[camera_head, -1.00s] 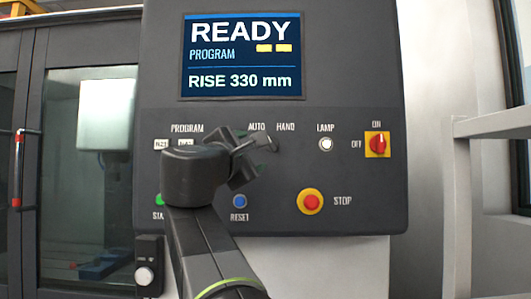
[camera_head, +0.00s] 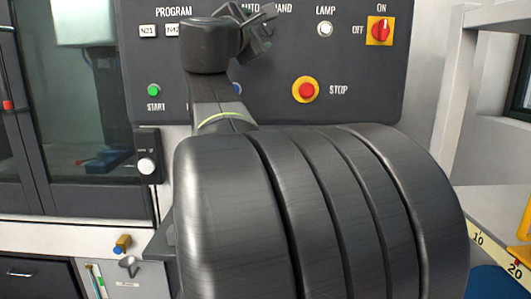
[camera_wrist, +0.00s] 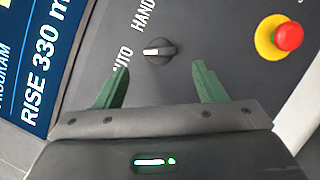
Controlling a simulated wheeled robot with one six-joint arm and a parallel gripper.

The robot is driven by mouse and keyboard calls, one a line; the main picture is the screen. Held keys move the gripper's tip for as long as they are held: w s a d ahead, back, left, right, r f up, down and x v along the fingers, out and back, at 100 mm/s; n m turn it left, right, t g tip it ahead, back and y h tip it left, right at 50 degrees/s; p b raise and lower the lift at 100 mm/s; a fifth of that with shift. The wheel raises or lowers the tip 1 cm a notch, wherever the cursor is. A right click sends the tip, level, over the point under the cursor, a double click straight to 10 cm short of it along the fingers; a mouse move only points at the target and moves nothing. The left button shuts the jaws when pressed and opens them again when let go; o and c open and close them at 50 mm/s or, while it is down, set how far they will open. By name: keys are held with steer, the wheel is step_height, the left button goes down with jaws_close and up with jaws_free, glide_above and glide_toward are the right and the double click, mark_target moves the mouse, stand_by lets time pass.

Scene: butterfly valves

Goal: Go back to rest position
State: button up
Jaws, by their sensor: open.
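My gripper (camera_head: 262,27) is in front of the dark control panel (camera_head: 370,70), by the AUTO/HAND lettering, at the top of the head view. In the wrist view its two green fingers (camera_wrist: 161,76) are spread apart with nothing between them. The AUTO/HAND selector knob (camera_wrist: 159,51) is just beyond the fingertips, apart from them, with a white mark on its handle. In the head view my gripper and arm hide most of that knob. My arm fills the middle and lower part of the head view.
The red STOP button (camera_head: 306,89), lamp (camera_head: 325,28) and red ON/OFF switch (camera_head: 380,30) are right of my gripper. The green START button (camera_head: 154,90) is left. A glass machine door (camera_head: 85,110) stands at left, a pale frame post (camera_head: 455,90) at right.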

mark_target(266, 27)
steer(key=p+x, duration=0.1)
steer(key=x, duration=0.5)
steer(key=shift+w+d, duration=0.15)
steer(key=shift+w, duration=0.1)
steer(key=shift+s, duration=0.1)
